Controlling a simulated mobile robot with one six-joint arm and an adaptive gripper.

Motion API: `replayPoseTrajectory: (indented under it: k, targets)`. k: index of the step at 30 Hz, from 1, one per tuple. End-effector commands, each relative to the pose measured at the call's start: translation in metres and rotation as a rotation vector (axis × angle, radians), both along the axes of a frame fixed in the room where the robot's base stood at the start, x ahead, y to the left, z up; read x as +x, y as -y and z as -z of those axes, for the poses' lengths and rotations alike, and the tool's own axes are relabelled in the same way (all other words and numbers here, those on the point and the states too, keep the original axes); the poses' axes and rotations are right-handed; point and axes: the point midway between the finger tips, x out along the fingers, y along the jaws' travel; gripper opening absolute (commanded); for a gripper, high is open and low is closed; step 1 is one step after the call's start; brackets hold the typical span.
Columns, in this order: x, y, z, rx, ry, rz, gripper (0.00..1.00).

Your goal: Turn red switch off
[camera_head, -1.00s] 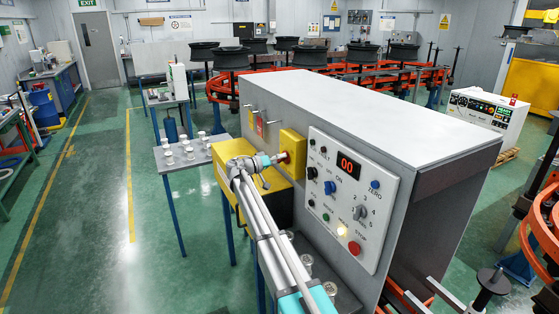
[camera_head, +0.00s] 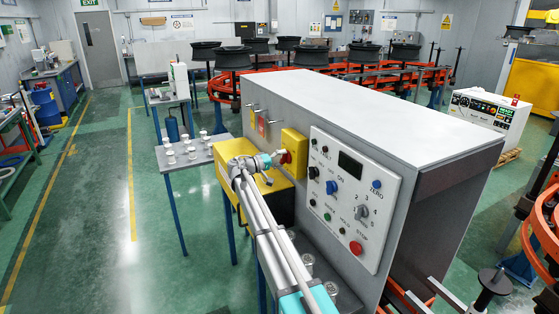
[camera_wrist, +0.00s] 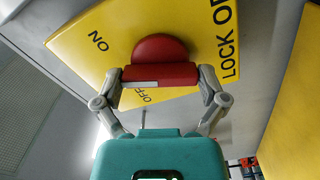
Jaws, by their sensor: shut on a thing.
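The red switch (camera_wrist: 160,48) is a round knob with a raised bar on a yellow plate (camera_wrist: 75,38). The plate has ON at its upper left in the wrist view, OFF behind the bar and LOCK lettering at the right. My gripper (camera_wrist: 160,77) is shut on the bar, one finger at each end. In the head view the red switch (camera_head: 286,157) sits on a yellow box (camera_head: 294,143) on the cabinet side, and my gripper (camera_head: 270,159) reaches it from the left. The cabinet's display (camera_head: 350,165) is dark.
A white control panel (camera_head: 345,215) with knobs and a red stop button (camera_head: 355,247) is right of the switch. A grey table (camera_head: 175,165) with several white cups stands at left. Open green floor (camera_head: 95,230) lies further left.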

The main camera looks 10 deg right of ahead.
Motion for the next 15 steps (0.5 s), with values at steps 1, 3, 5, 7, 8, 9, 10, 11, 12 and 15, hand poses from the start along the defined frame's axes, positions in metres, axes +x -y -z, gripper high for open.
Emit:
replayPoseTrajectory:
  k: [1,3,5,7,8,9,10,11,12,15]
  targets:
    - [0.0002,0.0022,-0.0005,-0.016,-0.041,0.002,0.44]
    - [0.0002,0.0022,-0.0005,-0.036,-0.104,0.003,0.44]
    - [0.0002,0.0023,-0.0005,-0.053,-0.158,0.003,0.44]
    - [0.0003,0.0024,-0.0004,-0.074,-0.222,0.003,0.44]
    - [0.0003,0.0024,-0.0004,-0.083,-0.249,0.003,0.44]
    - [0.0003,0.0024,-0.0004,-0.094,-0.285,0.003,0.44]
    - [0.0003,0.0024,-0.0003,-0.103,-0.312,0.004,0.44]
    - [0.0003,0.0024,-0.0003,-0.112,-0.339,0.004,0.44]
    - [0.0003,0.0024,-0.0003,-0.123,-0.375,0.004,0.44]
    - [0.0003,0.0024,-0.0001,-0.152,-0.466,0.004,0.44]
